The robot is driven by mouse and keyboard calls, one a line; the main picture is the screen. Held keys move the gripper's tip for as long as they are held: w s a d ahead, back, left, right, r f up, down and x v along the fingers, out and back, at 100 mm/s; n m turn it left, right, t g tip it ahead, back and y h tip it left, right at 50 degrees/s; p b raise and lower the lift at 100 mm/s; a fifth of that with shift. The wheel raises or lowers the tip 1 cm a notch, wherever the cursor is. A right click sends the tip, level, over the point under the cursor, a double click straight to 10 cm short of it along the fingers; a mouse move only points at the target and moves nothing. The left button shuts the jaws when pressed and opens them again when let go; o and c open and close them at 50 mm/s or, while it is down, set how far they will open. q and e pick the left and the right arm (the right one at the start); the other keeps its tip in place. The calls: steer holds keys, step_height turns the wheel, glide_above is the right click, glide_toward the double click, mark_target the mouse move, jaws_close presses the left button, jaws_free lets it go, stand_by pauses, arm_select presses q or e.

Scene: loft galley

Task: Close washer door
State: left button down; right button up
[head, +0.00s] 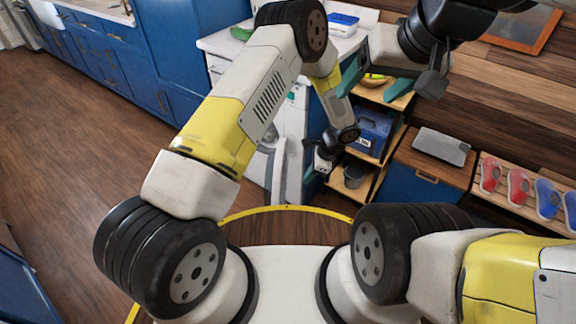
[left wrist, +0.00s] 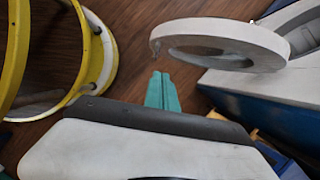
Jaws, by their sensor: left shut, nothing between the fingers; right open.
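The washer (head: 295,115) is a white machine under the white counter, partly hidden behind my left arm in the head view. Its door (head: 282,168) stands open there, seen nearly edge-on. In the left wrist view the door (left wrist: 215,29) is a pale ring with an open middle, standing out from the white body. My left gripper (head: 321,158) is low, right of the door in the head view. In the left wrist view its teal fingers (left wrist: 161,91) are together, empty, beside the door's rim and apparently apart from it. My right gripper (head: 375,82) is open and empty, higher up.
A shelf unit with a blue box (head: 370,135) and a dark pot (head: 354,176) stands right of the washer. A drawer cabinet (head: 425,178) and a rack of red and blue items (head: 517,188) are further right. The wooden floor (head: 90,150) at left is clear.

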arm_select(q)
steer(key=a+f, duration=0.7)
steer(key=f, duration=0.2)
steer(key=shift+w+a+f, duration=0.15)
steer(key=shift+w+a, duration=0.2)
steer(key=shift+w, duration=0.05)
steer(key=shift+a, duration=0.1)
